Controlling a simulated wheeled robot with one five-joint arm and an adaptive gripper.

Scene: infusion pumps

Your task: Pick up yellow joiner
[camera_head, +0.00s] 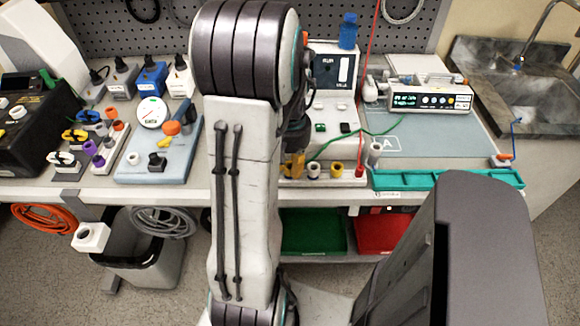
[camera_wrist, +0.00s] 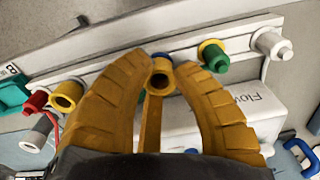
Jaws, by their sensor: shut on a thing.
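My gripper (camera_wrist: 164,62) has golden ribbed fingers, and in the wrist view they close in from both sides on a yellow joiner (camera_wrist: 162,82). The joiner's dark round opening faces the camera. A blue piece shows right behind it, and I cannot tell whether the joiner still touches the rack. In the head view my gripper (camera_head: 292,165) is low at the bench's front, partly behind my arm; the held joiner cannot be made out there. Another yellow joiner (camera_wrist: 66,95) sits on the rack to the left in the wrist view; a yellow one also shows in the head view (camera_head: 337,170).
The rack also bears a red piece (camera_wrist: 36,102), a green piece with a yellow ring (camera_wrist: 213,55) and a white piece (camera_wrist: 270,43). A teal tray (camera_head: 450,180) lies right at the bench edge. A pump (camera_head: 430,97) stands behind on the grey mat.

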